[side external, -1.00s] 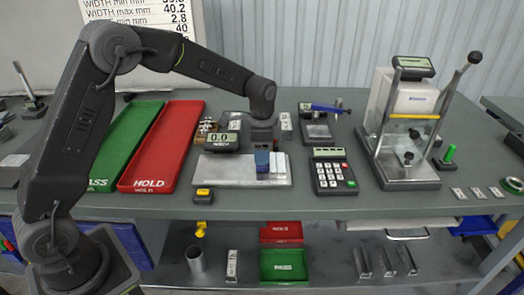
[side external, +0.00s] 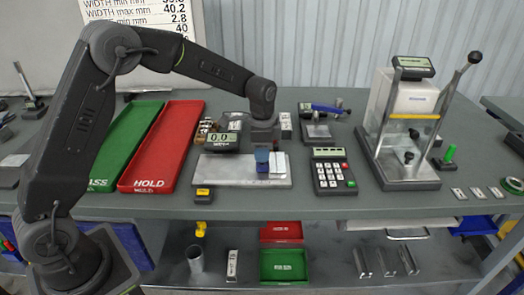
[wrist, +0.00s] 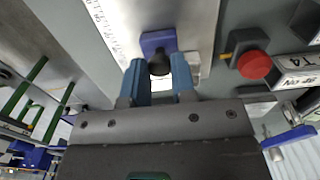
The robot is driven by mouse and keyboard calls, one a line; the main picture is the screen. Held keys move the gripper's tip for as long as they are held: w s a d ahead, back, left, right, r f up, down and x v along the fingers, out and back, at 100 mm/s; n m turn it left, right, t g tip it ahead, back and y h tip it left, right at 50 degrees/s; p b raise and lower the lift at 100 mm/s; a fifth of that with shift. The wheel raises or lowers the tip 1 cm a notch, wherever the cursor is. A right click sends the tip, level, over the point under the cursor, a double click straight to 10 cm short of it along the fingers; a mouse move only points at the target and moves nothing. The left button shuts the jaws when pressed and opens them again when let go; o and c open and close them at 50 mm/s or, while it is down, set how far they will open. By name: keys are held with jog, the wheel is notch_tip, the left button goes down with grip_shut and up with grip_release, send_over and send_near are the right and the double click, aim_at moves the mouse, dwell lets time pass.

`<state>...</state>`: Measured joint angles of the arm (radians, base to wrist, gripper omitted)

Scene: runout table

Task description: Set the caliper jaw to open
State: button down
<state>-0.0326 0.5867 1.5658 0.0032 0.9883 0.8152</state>
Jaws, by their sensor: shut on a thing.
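The caliper is a flat silver plate (side external: 225,171) with a display (side external: 220,139) reading 0.0 at its back left. Its jaw appears to be the blue block with a dark round knob (wrist: 159,64); the block (wrist: 157,41) shows best in the wrist view. My gripper (side external: 262,155) points down over the right part of the plate. In the wrist view its two blue fingers (wrist: 159,70) stand on either side of the knob, shut on it. The fingers hide part of the knob. A pale block (side external: 277,163) sits just right of the blue block.
A red HOLD tray (side external: 165,145) and a green tray (side external: 128,145) lie to the left. A keypad (side external: 332,175) stands close on the right, with a lever press (side external: 410,130) beyond it. A small yellow-topped box (side external: 203,195) lies in front of the plate.

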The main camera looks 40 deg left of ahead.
jog(key=s+a, duration=0.6)
jog(key=shift+s+a, duration=0.15)
jog(key=shift+a, duration=0.05)
jog(key=c, duration=0.9)
grip_release()
jog(key=shift+c, duration=0.2)
notch_tip(320, 180, up, 14)
